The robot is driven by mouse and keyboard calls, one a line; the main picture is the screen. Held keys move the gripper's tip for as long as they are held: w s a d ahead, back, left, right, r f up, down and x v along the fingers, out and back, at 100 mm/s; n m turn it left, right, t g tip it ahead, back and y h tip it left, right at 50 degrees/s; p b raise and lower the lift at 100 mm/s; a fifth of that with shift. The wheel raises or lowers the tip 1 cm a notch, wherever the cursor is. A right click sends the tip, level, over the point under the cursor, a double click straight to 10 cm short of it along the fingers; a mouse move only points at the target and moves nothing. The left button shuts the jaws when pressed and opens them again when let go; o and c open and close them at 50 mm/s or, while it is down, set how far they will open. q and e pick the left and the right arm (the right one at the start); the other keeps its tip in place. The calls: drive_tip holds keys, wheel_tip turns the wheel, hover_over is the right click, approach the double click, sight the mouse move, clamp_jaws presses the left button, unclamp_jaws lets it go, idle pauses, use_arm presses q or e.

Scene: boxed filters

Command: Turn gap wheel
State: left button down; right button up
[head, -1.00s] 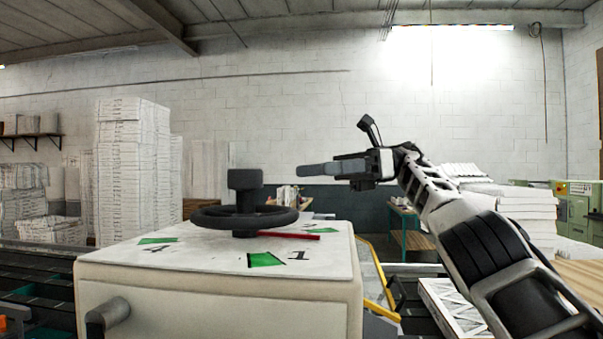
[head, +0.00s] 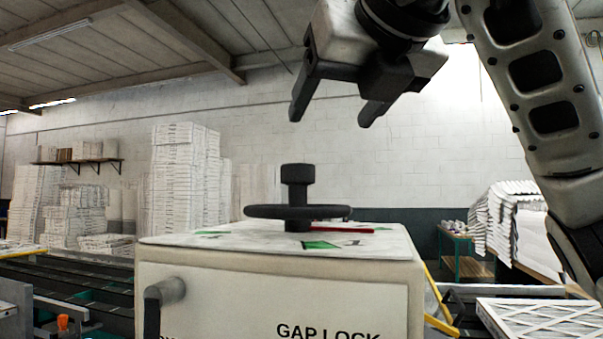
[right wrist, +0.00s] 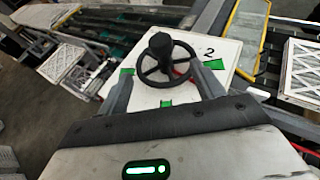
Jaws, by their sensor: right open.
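My left gripper is not in view.
A dark handle (head: 155,300) sticks out of the box front at left. Conveyors (head: 80,280) run behind at left. A yellow rail (head: 440,305) and a boxed filter (head: 530,318) are at right. Tall filter stacks (head: 185,180) stand at the back.

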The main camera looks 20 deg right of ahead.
sight(299, 171)
drive_tip(key=p+x, duration=0.3)
drive_tip(key=x, duration=1.1)
drive_tip(key=shift+w+f+p, duration=0.1)
drive_tip(key=shift+w+p, duration=0.05)
drive_tip(key=shift+p, duration=0.15)
drive_tip(key=shift+w+f, duration=0.25)
drive_tip(key=shift+w, duration=0.15)
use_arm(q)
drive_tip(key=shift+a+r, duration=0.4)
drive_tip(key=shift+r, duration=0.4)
use_arm(e)
drive_tip(key=c, duration=1.3)
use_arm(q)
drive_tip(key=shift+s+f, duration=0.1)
use_arm(e)
drive_tip(key=shift+c, duration=0.3)
